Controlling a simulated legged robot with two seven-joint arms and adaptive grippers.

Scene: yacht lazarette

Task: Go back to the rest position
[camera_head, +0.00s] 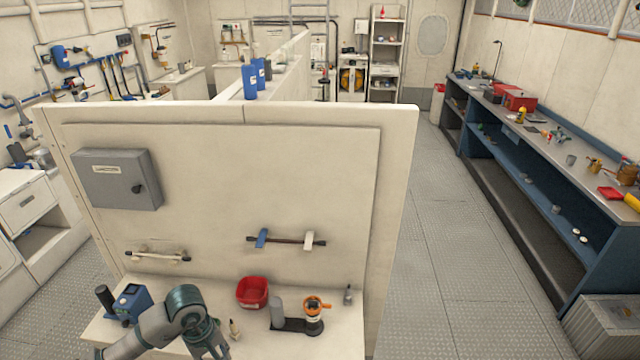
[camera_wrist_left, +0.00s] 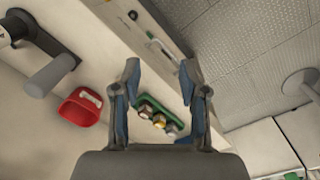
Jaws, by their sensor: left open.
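My left gripper (camera_head: 218,350) is low over the white counter (camera_head: 345,322), at the bottom of the head view. In the left wrist view, my left gripper (camera_wrist_left: 162,84) has its two fingers spread apart with nothing held between them. A green tray (camera_wrist_left: 150,101) with several small round-topped items shows beyond and between the fingers. I cannot see my right gripper in either view.
A red bowl (camera_head: 252,292), a blue device (camera_head: 131,302), a small bottle (camera_head: 234,328) and an orange-ringed apparatus (camera_head: 314,312) stand on the counter. A partition (camera_head: 300,200) rises behind it. Open floor (camera_head: 450,260) lies to the right, before a blue workbench (camera_head: 545,175).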

